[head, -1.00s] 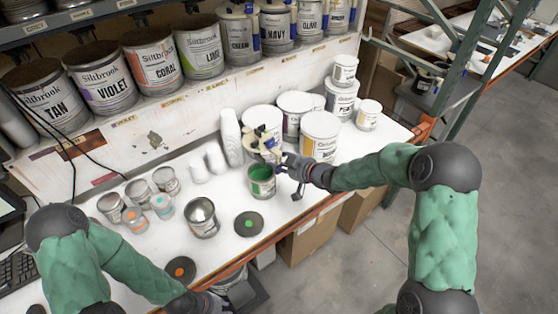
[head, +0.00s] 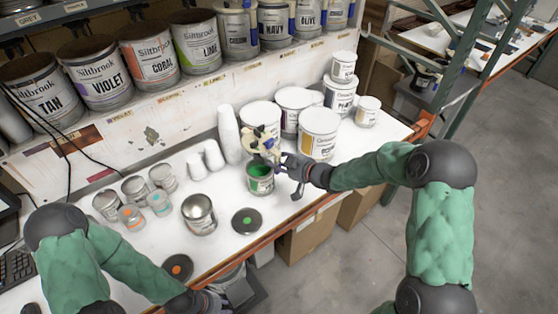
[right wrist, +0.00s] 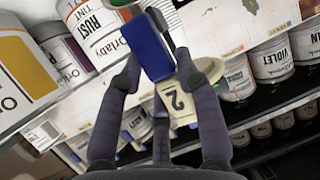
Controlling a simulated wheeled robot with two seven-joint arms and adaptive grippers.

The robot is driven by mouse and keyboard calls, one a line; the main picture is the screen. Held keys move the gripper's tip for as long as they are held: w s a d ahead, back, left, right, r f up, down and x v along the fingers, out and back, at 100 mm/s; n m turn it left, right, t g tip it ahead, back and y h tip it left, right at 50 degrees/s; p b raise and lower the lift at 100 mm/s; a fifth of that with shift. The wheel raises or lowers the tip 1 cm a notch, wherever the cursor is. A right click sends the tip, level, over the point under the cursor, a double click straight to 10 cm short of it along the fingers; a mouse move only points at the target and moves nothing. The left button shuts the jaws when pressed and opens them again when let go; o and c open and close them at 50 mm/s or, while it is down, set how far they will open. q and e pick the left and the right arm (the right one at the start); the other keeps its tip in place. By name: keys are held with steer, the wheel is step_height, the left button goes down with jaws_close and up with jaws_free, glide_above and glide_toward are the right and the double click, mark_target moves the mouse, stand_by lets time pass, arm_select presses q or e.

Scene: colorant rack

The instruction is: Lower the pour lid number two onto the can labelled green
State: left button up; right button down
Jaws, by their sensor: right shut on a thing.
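The green can (head: 261,186) stands open on the white bench, with green paint showing inside. My right gripper (head: 275,156) is shut on pour lid number two (head: 255,137), a cream and black lid. It holds the lid tilted above the can and towards its back, apart from the rim. In the right wrist view a blue part (right wrist: 153,47) of the lid lies between the fingers, and a cream plate with a black 2 (right wrist: 177,101) shows beside it. My left gripper (head: 218,301) is low at the bench's front edge; its fingers are too unclear to read.
Large white tins (head: 318,135) stand close behind and right of the gripper. White cup stacks (head: 229,135) stand behind the can. An open metal can (head: 199,215), small tins and a black disc with a green dot (head: 247,221) are nearby. Shelved cans line the back.

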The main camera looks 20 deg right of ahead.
steer(key=shift+f+b, duration=4.45)
steer(key=shift+f, duration=1.65)
steer(key=shift+f+b, duration=0.4)
steer(key=shift+f, duration=0.15)
steer(key=c, duration=0.8)
jaws_free()
steer(key=v, duration=1.2)
